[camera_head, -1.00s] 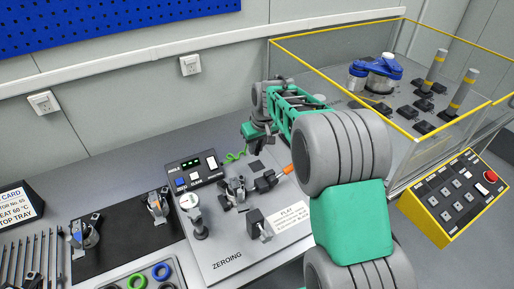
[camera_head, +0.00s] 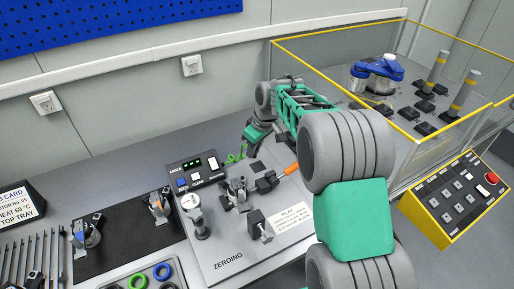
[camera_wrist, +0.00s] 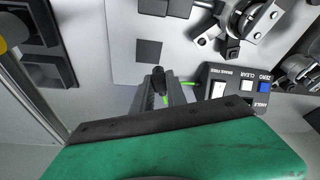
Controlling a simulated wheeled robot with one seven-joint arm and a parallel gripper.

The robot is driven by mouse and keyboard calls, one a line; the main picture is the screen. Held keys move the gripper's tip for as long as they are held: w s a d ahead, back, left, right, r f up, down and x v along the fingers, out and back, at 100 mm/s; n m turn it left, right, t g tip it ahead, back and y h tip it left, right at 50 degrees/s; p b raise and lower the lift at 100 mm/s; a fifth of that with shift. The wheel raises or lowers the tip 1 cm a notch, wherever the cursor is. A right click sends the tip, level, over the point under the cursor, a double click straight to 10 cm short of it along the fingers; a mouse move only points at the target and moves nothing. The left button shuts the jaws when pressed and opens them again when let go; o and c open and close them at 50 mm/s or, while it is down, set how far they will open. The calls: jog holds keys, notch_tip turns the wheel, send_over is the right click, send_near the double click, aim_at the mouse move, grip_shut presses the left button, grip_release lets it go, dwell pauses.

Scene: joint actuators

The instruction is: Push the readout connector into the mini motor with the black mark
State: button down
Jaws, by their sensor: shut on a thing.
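My gripper (camera_wrist: 168,92) is shut on the readout connector (camera_wrist: 158,78), a small black plug with a green cable (camera_wrist: 189,83). In the head view my gripper (camera_head: 247,145) is above the back of the zeroing plate, and the coiled green cable (camera_head: 234,157) hangs beside the readout box (camera_head: 197,173). A mini motor (camera_head: 237,191) sits in the middle of the plate; it also shows in the wrist view (camera_wrist: 244,20), apart from the connector. Two other motors (camera_head: 160,205) (camera_head: 88,231) stand on the black mat. I cannot make out a black mark on any motor.
A dial gauge (camera_head: 195,208) and a dark clamp block (camera_head: 260,226) stand near the motor on the plate. An orange-handled tool (camera_head: 290,169) lies at its right. A yellow-edged clear enclosure (camera_head: 400,110) stands at the right rear.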

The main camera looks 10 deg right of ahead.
jog(key=r, duration=0.2)
send_over(222, 183)
jog(key=shift+f, duration=0.1)
dwell(0.9)
dwell(0.4)
jog(key=shift+f+b, duration=1.1)
jog(key=shift+f, duration=0.25)
jog(key=shift+f, duration=0.15)
jog(key=shift+f+b, duration=0.35)
jog(key=shift+f, duration=0.05)
jog(key=shift+f+b, duration=0.35)
jog(key=shift+f, duration=0.25)
dwell(0.6)
jog(key=c, duration=1.3)
grip_release()
jog(key=shift+o, duration=0.2)
